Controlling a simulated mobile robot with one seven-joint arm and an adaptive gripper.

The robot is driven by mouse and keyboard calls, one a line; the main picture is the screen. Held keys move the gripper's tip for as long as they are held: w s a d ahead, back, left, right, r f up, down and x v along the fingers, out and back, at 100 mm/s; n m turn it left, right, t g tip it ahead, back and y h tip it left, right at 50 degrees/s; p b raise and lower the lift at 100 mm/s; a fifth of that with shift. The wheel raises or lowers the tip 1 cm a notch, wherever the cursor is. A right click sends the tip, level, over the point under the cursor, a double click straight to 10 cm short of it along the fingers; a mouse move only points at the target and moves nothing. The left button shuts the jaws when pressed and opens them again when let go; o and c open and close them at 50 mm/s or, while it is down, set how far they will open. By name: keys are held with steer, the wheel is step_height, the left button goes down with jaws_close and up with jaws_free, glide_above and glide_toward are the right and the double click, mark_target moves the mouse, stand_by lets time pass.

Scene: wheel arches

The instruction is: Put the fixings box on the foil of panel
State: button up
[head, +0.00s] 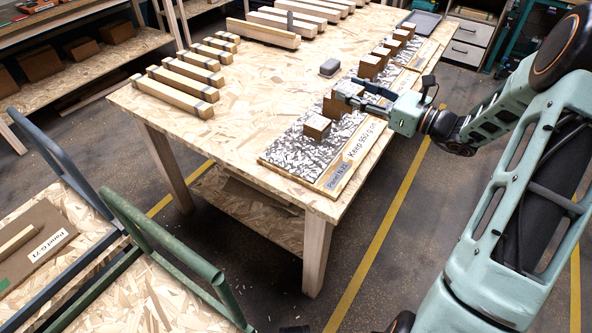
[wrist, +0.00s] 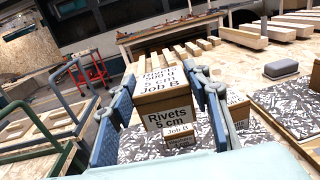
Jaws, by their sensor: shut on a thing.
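My gripper (head: 362,98) is shut on a brown cardboard box (head: 334,106). In the wrist view the box (wrist: 166,103) sits between the two blue fingers (wrist: 164,92), its print reading "Rivets 5 cm" and "Job B". It is over the panel's black-and-white patterned foil (head: 290,146); I cannot tell whether it touches it. The panel (head: 338,183) lies along the table's right edge, with labels that seem to read "Panel N-21" and "Keep 950 g on". Another brown box (head: 317,126) stands on the foil nearer the panel's front end.
Several more boxes (head: 370,66) stand in a row farther along the table (head: 240,125). A grey block (head: 330,67) lies beside the foil. Wooden bars (head: 180,94) lie at left and back. A green-railed trolley (head: 160,245) stands at lower left. The table's middle is clear.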

steer(key=w+b, duration=0.1)
steer(key=n+g+y+b, duration=0.1)
steer(key=shift+w+a+f+b, duration=0.2)
steer(key=shift+w+a+b, duration=0.05)
steer(key=shift+w+b, duration=0.15)
steer(key=shift+r, duration=0.1)
steer(key=shift+a+g, duration=0.2)
steer(key=shift+g, duration=0.1)
steer(key=s+a+f+b, duration=0.1)
steer(key=s+a+f, duration=0.1)
steer(key=a, duration=0.1)
steer(key=s+a+f+b, duration=0.1)
steer(key=a+f, duration=0.2)
steer(key=a, duration=0.1)
steer(key=s+a+f+b, duration=0.1)
steer(key=s+a+f, duration=0.1)
steer(key=a+f, duration=0.1)
steer(key=shift+s+a, duration=0.35)
steer(key=shift+s+a+f+b, duration=0.25)
steer(key=shift+a+f+b, duration=0.15)
steer(key=shift+f, duration=0.2)
steer(key=shift+s+a+f+b, duration=0.1)
steer(key=shift+a+f+b, duration=0.1)
steer(key=shift+f, duration=0.7)
steer(key=shift+a+f+b, duration=0.1)
steer(key=shift+f+b, duration=0.1)
steer(key=shift+f, duration=0.65)
